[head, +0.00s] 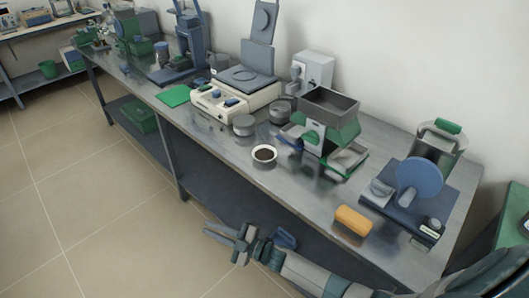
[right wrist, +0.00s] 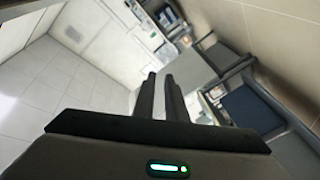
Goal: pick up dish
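A small round white dish (head: 264,155) with dark contents sits near the front edge of the metal bench, about mid-picture in the head view. My right gripper (head: 215,231) is in front of the bench, over the floor side, below and left of the dish and apart from it. In the right wrist view its two dark fingers (right wrist: 160,82) stand slightly apart with nothing between them. The dish cannot be made out in the right wrist view. My left gripper is not in view.
On the metal bench (head: 215,125), grey round containers (head: 243,125) stand behind the dish. A green-and-grey hopper device (head: 327,120) is to its right, and an orange block (head: 352,220) lies near the front edge. A lower shelf (head: 235,185) runs beneath. Bare bench surrounds the dish's front.

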